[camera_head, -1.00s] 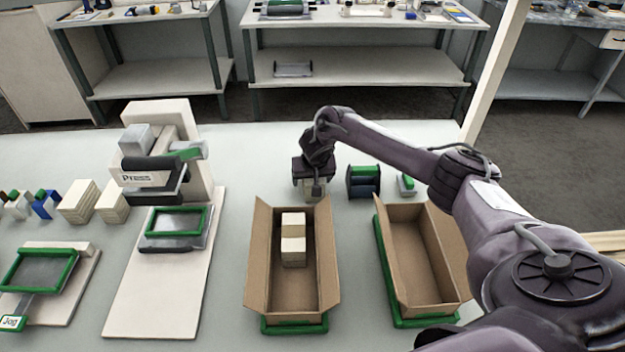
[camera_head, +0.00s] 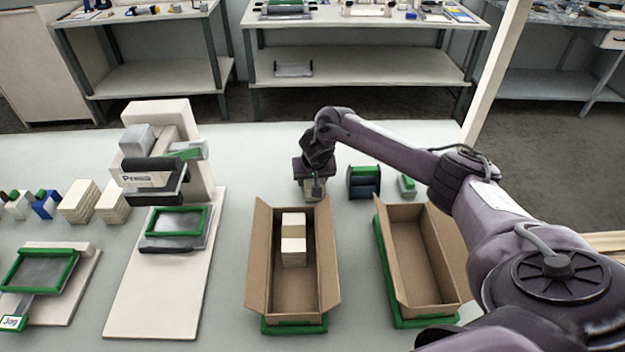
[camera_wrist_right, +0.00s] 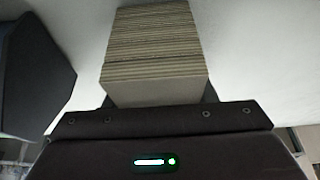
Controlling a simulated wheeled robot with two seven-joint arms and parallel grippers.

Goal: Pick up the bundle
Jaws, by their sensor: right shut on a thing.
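My right gripper (camera_head: 314,194) reaches in over the table just beyond the left cardboard box. In the right wrist view a bundle (camera_wrist_right: 155,50) of stacked tan sheets sits at the gripper, which is shut on it; the fingers are mostly hidden behind the gripper body. In the head view this bundle (camera_head: 316,198) is largely hidden under the wrist. Other tan bundles (camera_head: 293,245) lie inside the left box (camera_head: 258,270). My left gripper is not in view.
An empty cardboard box (camera_head: 432,285) on a green base stands to the right. A dark spool-like item with green (camera_head: 364,182) stands close right of the gripper. A press (camera_head: 160,165) and more tan bundles (camera_head: 80,202) stand left.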

